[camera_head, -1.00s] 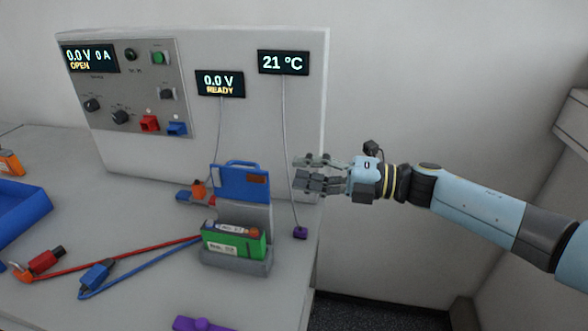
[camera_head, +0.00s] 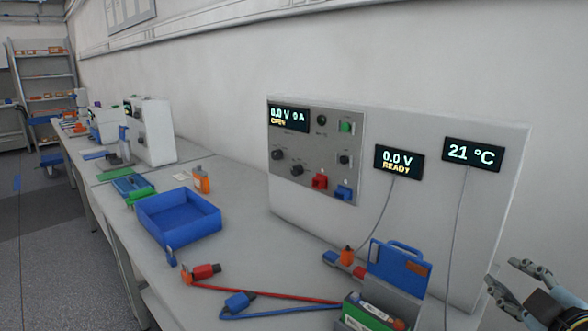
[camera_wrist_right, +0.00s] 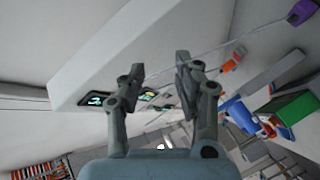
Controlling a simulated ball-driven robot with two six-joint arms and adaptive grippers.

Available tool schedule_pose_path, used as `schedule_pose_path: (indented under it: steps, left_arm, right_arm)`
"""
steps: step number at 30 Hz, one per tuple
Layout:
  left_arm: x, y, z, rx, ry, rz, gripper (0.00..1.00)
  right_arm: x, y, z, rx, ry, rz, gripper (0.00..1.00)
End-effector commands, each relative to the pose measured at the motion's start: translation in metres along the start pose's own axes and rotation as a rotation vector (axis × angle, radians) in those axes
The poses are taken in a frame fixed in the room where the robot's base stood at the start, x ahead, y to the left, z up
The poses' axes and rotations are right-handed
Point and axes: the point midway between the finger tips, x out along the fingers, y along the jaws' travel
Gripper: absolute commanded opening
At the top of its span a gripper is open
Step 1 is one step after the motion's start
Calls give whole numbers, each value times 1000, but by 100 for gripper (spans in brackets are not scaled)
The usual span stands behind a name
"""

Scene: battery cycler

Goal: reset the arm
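My right gripper (camera_head: 520,286) is at the lower right edge of the head view, in front of the right end of the white cycler panel (camera_head: 485,225). Its fingers are spread apart with nothing between them. The right wrist view also shows the two fingers (camera_wrist_right: 158,80) apart and empty. Below and left of it in the head view stands the blue-handled holder (camera_head: 395,268) with the green battery (camera_head: 362,318) in front, cut by the lower edge. My left gripper is not in view.
The blue tray (camera_head: 190,232) sits on the bench to the left. Red (camera_head: 205,271) and blue (camera_head: 238,301) connectors with cables lie on the bench front. An orange bottle (camera_head: 201,180) stands behind the tray. Displays read 0.0 V OPEN, 0.0 V READY and 21 °C.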

Motion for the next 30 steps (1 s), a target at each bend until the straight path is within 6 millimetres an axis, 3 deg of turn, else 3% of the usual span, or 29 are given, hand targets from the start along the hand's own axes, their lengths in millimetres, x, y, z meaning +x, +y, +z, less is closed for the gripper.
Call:
schedule_pose_path:
  steps: [3,8,22,30]
  left_arm:
    - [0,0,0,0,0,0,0]
    - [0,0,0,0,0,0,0]
    - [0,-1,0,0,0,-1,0]
    - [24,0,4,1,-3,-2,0]
  right_arm:
    - [-44,-25,19,239,-246,-110,32]
    - [-98,-56,30,435,-478,-249,32]
    - [-233,-107,15,692,-887,-575,32]
    - [-194,-179,71,684,-913,-576,32]
